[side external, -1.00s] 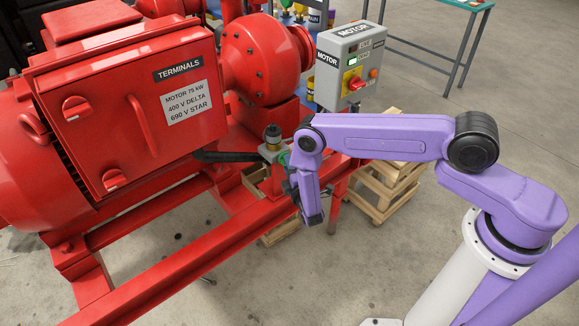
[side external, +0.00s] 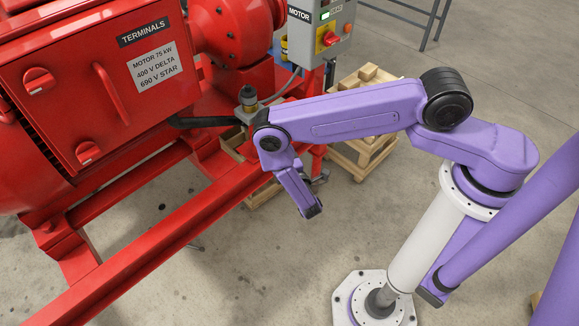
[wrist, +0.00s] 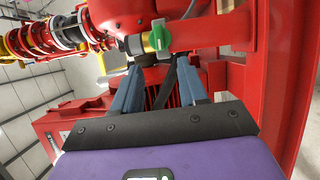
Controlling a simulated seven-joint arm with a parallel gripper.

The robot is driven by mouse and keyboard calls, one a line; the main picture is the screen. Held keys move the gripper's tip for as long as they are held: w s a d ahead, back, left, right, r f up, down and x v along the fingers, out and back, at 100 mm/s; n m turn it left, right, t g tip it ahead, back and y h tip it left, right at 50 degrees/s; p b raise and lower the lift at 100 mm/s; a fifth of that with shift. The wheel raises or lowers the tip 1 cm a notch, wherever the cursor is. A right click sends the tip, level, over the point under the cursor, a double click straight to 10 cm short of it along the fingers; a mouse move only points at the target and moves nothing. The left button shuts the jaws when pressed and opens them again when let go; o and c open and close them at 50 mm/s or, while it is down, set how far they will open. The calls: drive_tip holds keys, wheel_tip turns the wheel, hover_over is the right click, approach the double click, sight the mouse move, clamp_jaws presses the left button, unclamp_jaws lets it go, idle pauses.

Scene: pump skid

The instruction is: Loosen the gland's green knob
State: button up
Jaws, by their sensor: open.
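The green knob (wrist: 160,38) shows in the wrist view, on a brass and grey fitting ahead of my fingers. My gripper (wrist: 159,68) has two blue-grey fingers spread apart with nothing held between them. The knob lies just beyond the fingertips, near the top middle of the picture; I see no clear contact. In the side external view, a small fitting with a dark top and brass collar (side external: 248,97) stands on a grey block beside the red skid. My arm hides the green knob there, and my fingers cannot be made out.
The red skid rail (side external: 150,250) runs diagonally near my wrist. The red terminal box (side external: 92,88) is at left, with a black cable toward the grey block. The grey motor switch box (side external: 323,28) stands behind. A wooden pallet (side external: 362,150) lies on the floor beyond my arm.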

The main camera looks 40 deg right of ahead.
drive_tip(key=v, duration=0.6)
drive_tip(key=shift+s, duration=0.35)
